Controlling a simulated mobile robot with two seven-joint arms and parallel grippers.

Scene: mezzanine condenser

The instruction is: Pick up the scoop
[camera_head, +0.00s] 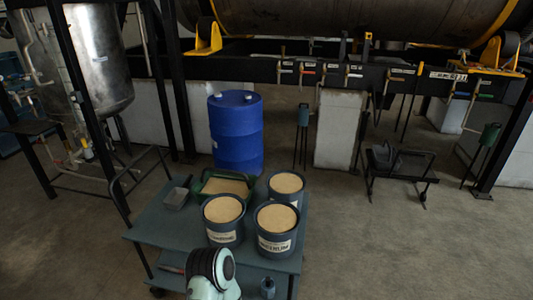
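A small grey metal scoop (175,198) appears to lie at the left end of the blue-grey cart top (150,228), with a short dark handle pointing up and to the right. It is small and dark, so its exact shape is hard to tell. A pale green and black part of my own body shows at the bottom centre, in front of the cart. Neither of my grippers can be made out, and nothing is touching the scoop.
Several open grey tubs, including the front one (278,245), hold tan material beside a green tray (205,186) of similar material. A blue drum (235,135) stands behind the cart. Floor at the right (430,245) is clear.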

